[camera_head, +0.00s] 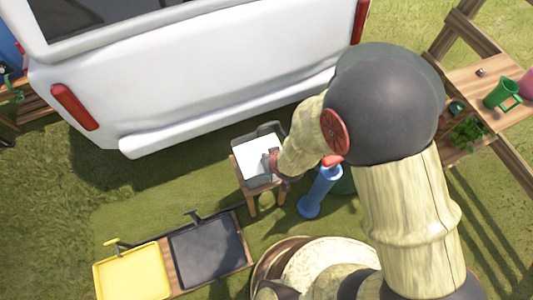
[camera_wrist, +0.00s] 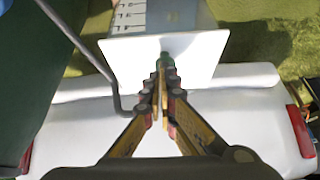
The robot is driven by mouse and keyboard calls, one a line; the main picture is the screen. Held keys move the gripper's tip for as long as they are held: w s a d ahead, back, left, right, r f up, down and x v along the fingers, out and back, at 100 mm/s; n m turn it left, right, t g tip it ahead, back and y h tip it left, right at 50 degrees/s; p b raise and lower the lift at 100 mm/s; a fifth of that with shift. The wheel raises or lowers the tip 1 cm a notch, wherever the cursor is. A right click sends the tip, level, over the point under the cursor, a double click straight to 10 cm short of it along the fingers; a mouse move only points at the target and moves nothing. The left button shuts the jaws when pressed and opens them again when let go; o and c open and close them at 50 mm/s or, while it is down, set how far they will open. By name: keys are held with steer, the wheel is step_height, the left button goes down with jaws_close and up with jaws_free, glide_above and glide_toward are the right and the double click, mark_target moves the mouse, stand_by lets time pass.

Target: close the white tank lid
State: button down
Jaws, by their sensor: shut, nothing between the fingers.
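The white tank lid (camera_head: 257,147) shows as a pale square panel at the grey tank (camera_head: 246,178) on a small wooden stand. In the wrist view the lid (camera_wrist: 125,55) is a flat white panel across the upper middle, with part of the tank (camera_wrist: 172,14) beyond it. My gripper (camera_wrist: 163,62) is shut and empty, its fingertips over the lid's middle; I cannot tell whether they touch. In the head view my gripper (camera_head: 274,161) is at the lid's right side, partly hidden by my arm. The lid's exact angle is unclear.
A white vehicle (camera_head: 200,80) stands close behind the tank. A blue cylinder (camera_head: 318,193) stands right of it. A yellow tray (camera_head: 133,275) and a black tray (camera_head: 207,252) lie front left. A wooden shelf (camera_head: 485,85) with a green can (camera_head: 502,93) is at right.

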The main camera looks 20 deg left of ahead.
steer(key=shift+s+d+f, duration=0.1)
steer(key=shift+s+f, duration=0.05)
steer(key=shift+f, duration=0.2)
stand_by(0.4)
